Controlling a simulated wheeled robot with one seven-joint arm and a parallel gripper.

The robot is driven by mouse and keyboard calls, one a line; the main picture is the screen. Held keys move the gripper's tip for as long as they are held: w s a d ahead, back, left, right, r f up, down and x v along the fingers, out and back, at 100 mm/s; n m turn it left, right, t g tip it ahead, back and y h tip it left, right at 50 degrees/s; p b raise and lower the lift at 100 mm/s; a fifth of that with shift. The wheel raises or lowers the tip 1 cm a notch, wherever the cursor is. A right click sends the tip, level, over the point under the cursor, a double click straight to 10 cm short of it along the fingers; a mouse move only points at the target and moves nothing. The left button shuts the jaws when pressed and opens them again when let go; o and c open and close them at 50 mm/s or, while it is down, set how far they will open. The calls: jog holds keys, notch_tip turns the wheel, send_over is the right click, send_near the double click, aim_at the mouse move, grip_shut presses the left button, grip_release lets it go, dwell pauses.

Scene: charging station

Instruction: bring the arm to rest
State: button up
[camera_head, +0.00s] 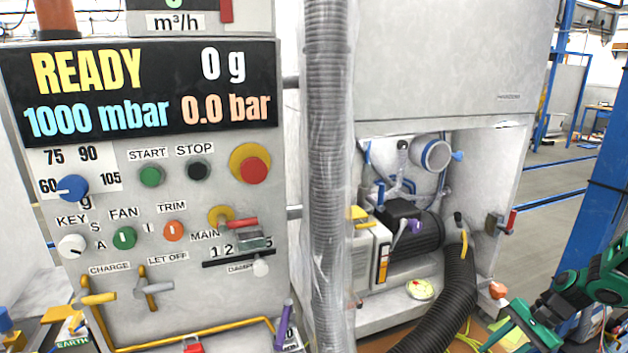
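My arm, green and black, reaches in from the right edge at the lower right. My gripper (517,328) is at its end, low in the picture, with green finger parts pointing left and down. The frame's lower edge cuts it off, so its opening is not clear. I see nothing held in it. It is in front of the open cabinet's lower right corner, near a black corrugated hose (447,305) and apart from the control panel (150,235).
The panel's display (140,92) reads READY, 0 g, 1000 mbar, 0.0 bar. Knobs, buttons and levers stick out below it. A clear-wrapped grey hose (327,180) hangs mid-picture. The cabinet holds a pump (415,235). A blue post (605,190) stands at right.

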jog(key=s+a+r+n+g+h, duration=0.1)
jog(key=s+r+n+h, duration=0.15)
jog(key=s+r, duration=0.5)
jog(key=s+a+r+n+h, duration=0.1)
jog(key=s+r+n+h, duration=0.3)
jog(key=r, duration=0.7)
jog(key=s+a+r, duration=0.2)
jog(key=s+r, duration=0.1)
jog(key=s, duration=0.4)
jog(key=s+a+r+n, duration=0.1)
jog(key=s+a+r, duration=0.1)
jog(key=s, duration=0.5)
jog(key=shift+r+t, duration=0.4)
jog(key=shift+r, duration=0.4)
jog(key=shift+s, duration=0.1)
